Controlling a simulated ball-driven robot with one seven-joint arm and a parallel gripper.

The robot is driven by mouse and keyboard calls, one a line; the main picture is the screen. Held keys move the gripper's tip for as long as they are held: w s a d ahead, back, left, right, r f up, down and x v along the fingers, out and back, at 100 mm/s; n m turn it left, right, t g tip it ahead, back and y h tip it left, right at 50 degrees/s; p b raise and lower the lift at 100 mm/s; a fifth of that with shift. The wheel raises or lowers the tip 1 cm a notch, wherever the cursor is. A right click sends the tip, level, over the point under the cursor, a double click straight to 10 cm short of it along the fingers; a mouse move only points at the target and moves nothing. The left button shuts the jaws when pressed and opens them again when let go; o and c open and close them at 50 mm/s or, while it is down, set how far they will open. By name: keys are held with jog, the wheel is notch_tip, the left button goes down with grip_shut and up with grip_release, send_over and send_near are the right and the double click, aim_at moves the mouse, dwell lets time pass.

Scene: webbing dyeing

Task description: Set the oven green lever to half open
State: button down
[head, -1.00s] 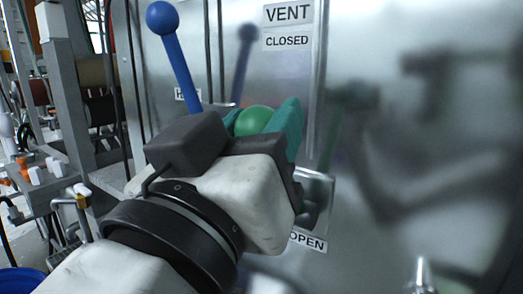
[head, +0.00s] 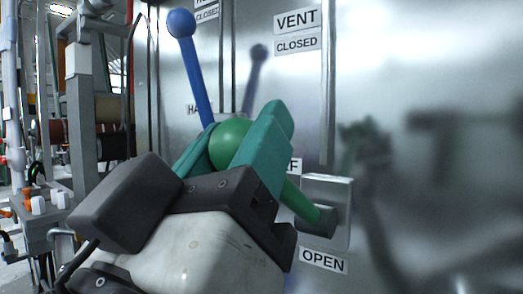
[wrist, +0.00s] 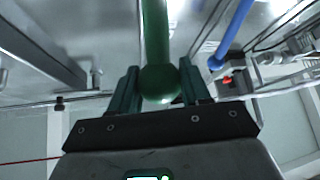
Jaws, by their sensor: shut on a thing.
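The green lever has a round green knob (head: 232,143) on a green rod (head: 303,203). The rod slants up and left from a grey pivot on the metal oven front. My gripper (head: 243,136) is shut on the knob, one teal finger on each side. In the wrist view the knob (wrist: 160,84) sits between the fingers, and the rod (wrist: 155,30) runs away from it. Above the lever are the labels VENT (head: 297,19) and CLOSED (head: 297,44). OPEN (head: 323,260) is below the pivot. A label ending in F (head: 295,166) is mostly hidden behind my gripper.
A blue lever (head: 190,70) stands close to the left of my gripper, tilted up and left. A partly hidden label (head: 193,108) reads HA. Racks with spools (head: 110,115) stand at the left. The oven front right of the green lever is bare and reflective.

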jog(key=shift+a, duration=0.1)
jog(key=c, duration=0.6)
grip_release()
jog(key=shift+o, duration=0.2)
jog(key=b+v, duration=0.2)
jog(key=v, duration=0.8)
jog(key=shift+s+f+b, duration=0.25)
jog(key=shift+s+b, duration=0.05)
jog(key=shift+a, duration=0.1)
